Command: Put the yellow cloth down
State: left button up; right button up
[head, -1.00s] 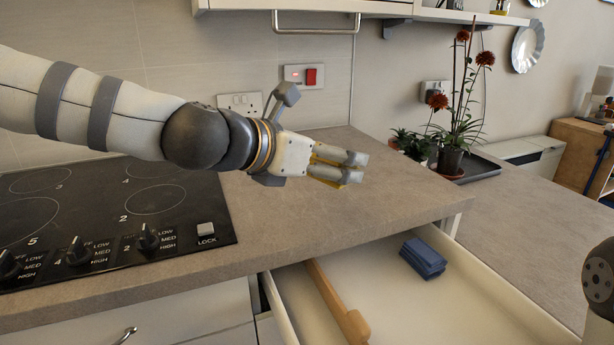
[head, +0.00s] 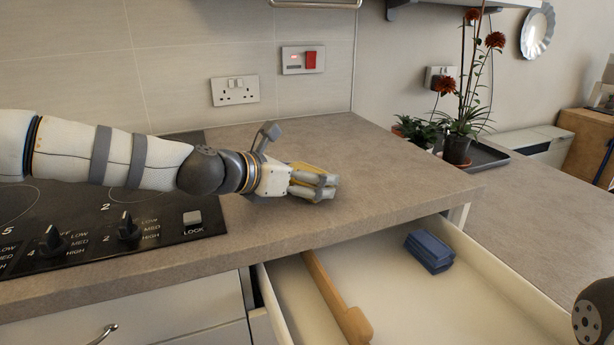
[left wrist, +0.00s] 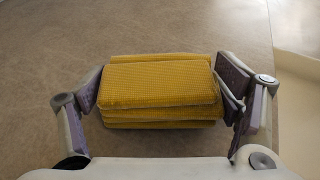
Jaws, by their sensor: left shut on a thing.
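The yellow cloth (left wrist: 160,85) is a folded, layered stack with a waffle texture. It lies between the two fingers of my left gripper (left wrist: 162,104) in the left wrist view, with the worktop behind it. In the head view my left gripper (head: 326,186) is shut on the cloth (head: 312,168), low at the grey worktop (head: 390,180) right of the hob. The fingers hide most of the cloth there. It looks at or very near the surface; I cannot tell whether it touches.
An open drawer (head: 400,305) below the worktop holds a folded blue cloth (head: 429,251) and a wooden divider (head: 337,298). The black hob (head: 150,215) is at the left. A plant pot (head: 457,150) stands at the back right. The worktop around the gripper is clear.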

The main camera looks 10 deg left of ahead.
pick_arm(q)
jog(key=shift+f, duration=0.3)
jog(key=o, duration=1.1)
pick_arm(e)
jog(key=shift+s+f, duration=0.1)
pick_arm(q)
jog(key=shift+r, duration=0.1)
jog(key=shift+r, duration=0.35)
jog(key=p+v, duration=0.1)
jog(key=v, duration=0.4)
jog(key=p+v, duration=0.2)
jog(key=v, duration=0.4)
jog(key=shift+s+r, duration=0.2)
jog(key=shift+r, duration=0.15)
jog(key=shift+s+a+f, duration=0.1)
jog(key=shift+s+a, duration=0.1)
jog(key=shift+s, duration=0.05)
jog(key=shift+f, duration=0.25)
pick_arm(e)
jog(key=shift+t, duration=0.8)
jog(key=w+r, duration=0.4)
